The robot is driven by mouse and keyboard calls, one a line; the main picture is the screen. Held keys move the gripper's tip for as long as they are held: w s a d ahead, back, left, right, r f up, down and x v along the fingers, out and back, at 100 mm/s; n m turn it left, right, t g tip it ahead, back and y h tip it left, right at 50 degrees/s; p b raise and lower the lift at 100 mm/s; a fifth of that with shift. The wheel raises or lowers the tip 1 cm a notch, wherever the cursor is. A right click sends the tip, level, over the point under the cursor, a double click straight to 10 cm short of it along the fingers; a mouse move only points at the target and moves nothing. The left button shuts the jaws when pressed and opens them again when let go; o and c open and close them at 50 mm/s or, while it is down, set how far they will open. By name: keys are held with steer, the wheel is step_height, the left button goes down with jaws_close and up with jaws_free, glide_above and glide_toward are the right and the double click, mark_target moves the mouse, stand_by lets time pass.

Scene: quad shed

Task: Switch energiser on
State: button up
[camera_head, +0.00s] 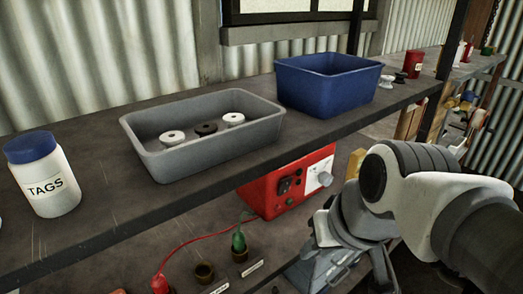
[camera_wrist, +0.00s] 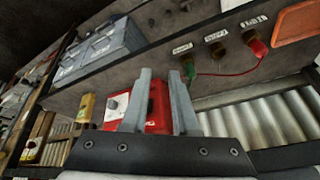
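The energiser (camera_head: 268,199) is a red box on the lower level under the shelf in the head view. Its front has a black switch (camera_head: 284,186), small dark controls and a white panel with a dial. The switch position is too small to tell. In the wrist view the energiser (camera_wrist: 154,113) shows behind and between the fingers, with its white dial panel (camera_wrist: 117,106) left of them. My gripper (camera_wrist: 160,75) is open and empty, its two grey fingers apart. Whether it touches the energiser cannot be told. In the head view my arm hides the fingers.
Above the energiser, the shelf carries a grey tray (camera_head: 213,156), blue bin (camera_head: 328,99) and TAGS jar (camera_head: 52,188). Below it are a green clip (camera_head: 239,240), red clip (camera_head: 160,284) with red lead, and a grey battery-like box (camera_wrist: 108,52). The shelf's front edge overhangs the energiser.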

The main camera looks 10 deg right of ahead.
steer(key=shift+g+y, duration=0.6)
steer(key=shift+y, duration=0.3)
steer(key=b+x, duration=0.2)
steer(key=x, duration=0.1)
steer(key=s+x, duration=0.1)
steer(key=x, duration=0.1)
steer(key=shift+a+f+b, duration=0.2)
steer(key=shift+a+b, duration=0.1)
steer(key=shift+b, duration=0.1)
jaws_close()
steer(key=w+a+f+m+t+y+b, duration=0.2)
steer(key=w+f+m+y+b, duration=0.1)
steer(key=w+f+y+b, duration=0.6)
steer(key=w+d+m+t+b, duration=0.2)
steer(key=d+m+t+b, duration=0.2)
steer(key=d+t, duration=0.2)
steer(key=w+d+m+t+h+b, duration=0.1)
steer(key=d+m+t+b, duration=0.3)
steer(key=d, duration=0.4)
steer(key=shift+w+r+m+t+b, duration=0.35)
steer(key=shift+w+t+b, duration=0.25)
steer(key=shift+w+t, duration=0.3)
